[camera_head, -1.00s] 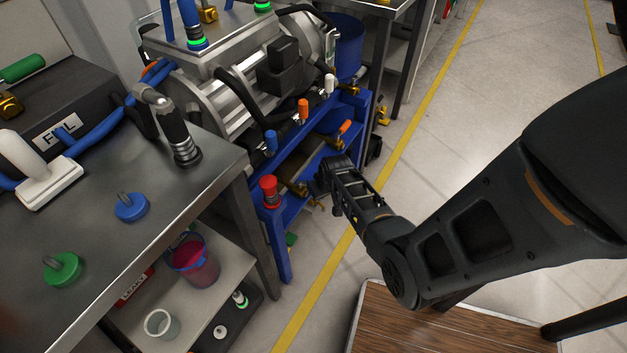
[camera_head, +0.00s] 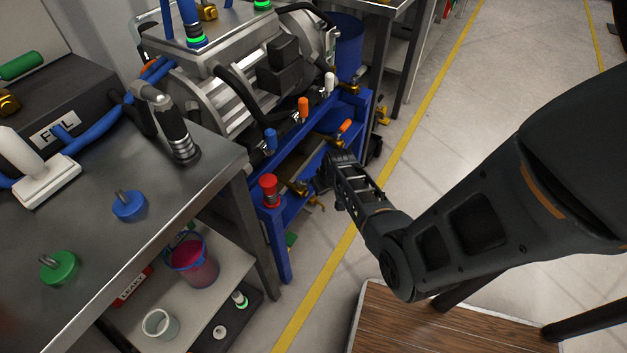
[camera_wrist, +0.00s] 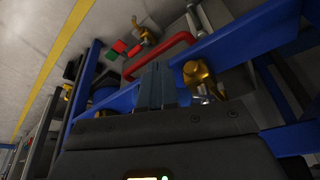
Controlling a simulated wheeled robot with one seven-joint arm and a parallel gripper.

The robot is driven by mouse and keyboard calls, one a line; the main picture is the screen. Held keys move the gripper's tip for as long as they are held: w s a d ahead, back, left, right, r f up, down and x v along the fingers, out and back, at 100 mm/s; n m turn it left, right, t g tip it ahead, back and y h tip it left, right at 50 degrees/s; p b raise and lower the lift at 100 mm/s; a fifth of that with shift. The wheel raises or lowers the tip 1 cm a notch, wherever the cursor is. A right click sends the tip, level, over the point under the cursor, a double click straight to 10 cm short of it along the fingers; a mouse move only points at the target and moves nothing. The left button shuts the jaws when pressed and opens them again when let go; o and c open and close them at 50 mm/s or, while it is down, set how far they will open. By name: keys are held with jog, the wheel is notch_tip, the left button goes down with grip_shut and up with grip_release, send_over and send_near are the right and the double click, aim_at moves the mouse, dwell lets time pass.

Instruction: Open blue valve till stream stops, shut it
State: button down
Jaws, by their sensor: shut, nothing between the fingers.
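The blue-handled valve (camera_head: 271,140) sits on the front of the drive unit, left of an orange-handled and a white-handled valve, its handle pointing up. My gripper (camera_head: 324,177) is in front of the blue stand, to the right of and lower than the blue handle, and apart from it. In the wrist view the gripper's fingers (camera_wrist: 157,87) are together and empty. A brass fitting (camera_wrist: 197,73) is close beside them on the right. The blue handle cannot be made out in the wrist view. No stream can be made out in either view.
The blue stand (camera_head: 282,245) has a red knob (camera_head: 269,187) at its corner. An orange-handled valve (camera_head: 303,108) and a white-handled one (camera_head: 328,82) are nearby. A metal table (camera_head: 200,190) stands left, with a bucket of red liquid (camera_head: 196,262) below.

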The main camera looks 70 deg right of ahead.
jog(key=shift+w+d+b, duration=0.1)
jog(key=shift+d+b, duration=0.3)
jog(key=shift+d, duration=0.55)
jog(key=shift+w+d+b, duration=0.3)
jog(key=shift+d+b, duration=0.2)
jog(key=shift+d, duration=0.25)
jog(key=shift+w+d+b, duration=0.4)
jog(key=shift+d+b, duration=0.1)
jog(key=shift+d, duration=0.2)
jog(key=shift+w, duration=0.1)
